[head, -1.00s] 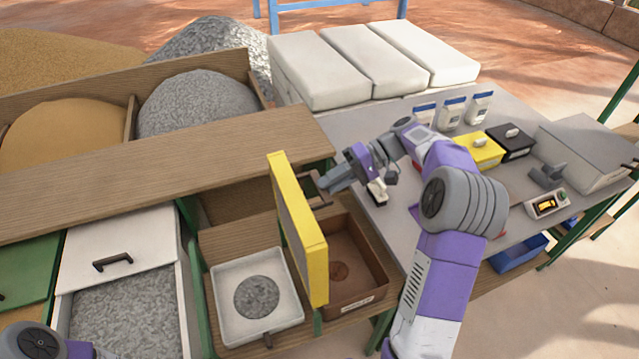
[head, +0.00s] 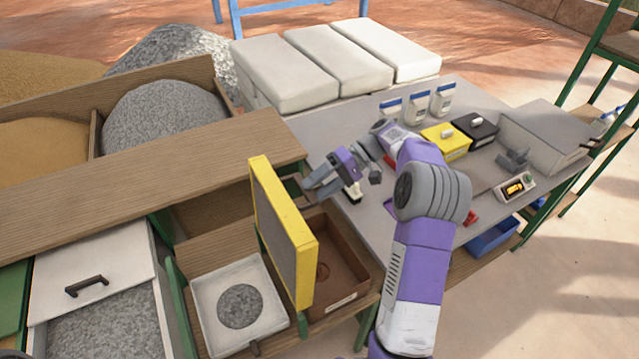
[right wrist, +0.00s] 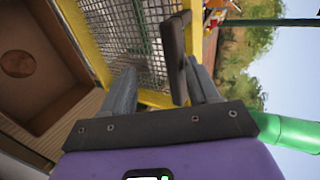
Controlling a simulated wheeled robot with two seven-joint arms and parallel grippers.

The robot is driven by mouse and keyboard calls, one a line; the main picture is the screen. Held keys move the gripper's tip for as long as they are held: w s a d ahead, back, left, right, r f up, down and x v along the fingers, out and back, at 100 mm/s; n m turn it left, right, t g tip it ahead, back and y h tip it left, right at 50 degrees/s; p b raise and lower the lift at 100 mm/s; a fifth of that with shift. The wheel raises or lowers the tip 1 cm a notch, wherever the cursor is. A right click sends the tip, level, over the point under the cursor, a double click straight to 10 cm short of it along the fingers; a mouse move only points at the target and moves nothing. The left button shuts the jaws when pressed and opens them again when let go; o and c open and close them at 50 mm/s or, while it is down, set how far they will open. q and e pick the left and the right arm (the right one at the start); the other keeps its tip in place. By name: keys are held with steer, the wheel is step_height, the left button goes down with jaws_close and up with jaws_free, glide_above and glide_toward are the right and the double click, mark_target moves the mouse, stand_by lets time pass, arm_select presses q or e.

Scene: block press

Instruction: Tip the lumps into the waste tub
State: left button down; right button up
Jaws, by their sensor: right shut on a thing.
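The yellow-framed sieve (head: 283,232) stands nearly on edge in the head view, its grey mesh facing left. My right gripper (head: 308,188) is shut on the sieve's dark handle, which shows between the fingers in the right wrist view (right wrist: 176,58). The brown tub (head: 349,297), with a white label on its front, is beside and below the sieve; the sieve hides its left part. A round dark patch (right wrist: 17,64) shows on its floor; I cannot tell whether it is lumps or a mark. No separate lumps show on the mesh (right wrist: 130,35). My left gripper is out of view.
A white tray (head: 206,325) with a round grey patch sits left of the tub. A wooden shelf (head: 130,165) runs behind. The grey table (head: 330,130) to the right holds white packets, yellow and black boxes and a scale. White sacks (head: 330,65) lie at the back.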

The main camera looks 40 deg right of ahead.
steer(key=shift+f, duration=0.4)
steer(key=p+v, duration=0.1)
steer(key=v, duration=0.6)
steer(key=shift+d+r, duration=0.2)
steer(key=shift+r, duration=0.3)
stand_by(0.8)
